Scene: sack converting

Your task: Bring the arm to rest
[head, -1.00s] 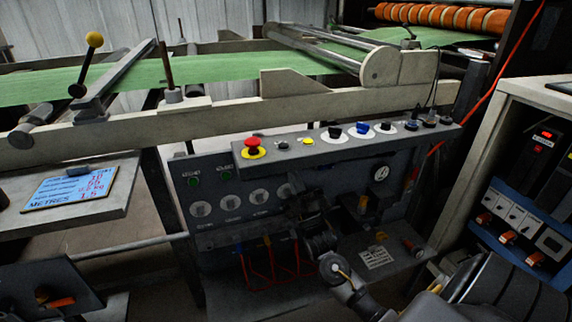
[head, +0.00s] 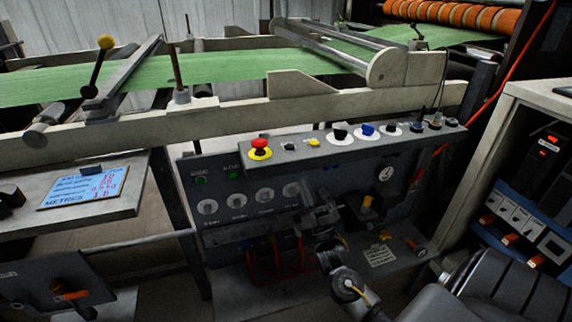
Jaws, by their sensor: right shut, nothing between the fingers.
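My right arm comes up from the lower right. Its gripper (head: 314,204) is shut and empty, in front of the grey control panel (head: 215,235), to the right of its white dials. It is dark against the panel, so any gap to it is hard to judge. My left gripper does not show.
A sloping control strip above the gripper bears a red emergency button (head: 260,146) and several knobs. Green web (head: 190,73) runs behind over a beige frame. A display board (head: 85,187) lies on a grey table at left. A cabinet (head: 515,140) stands at right.

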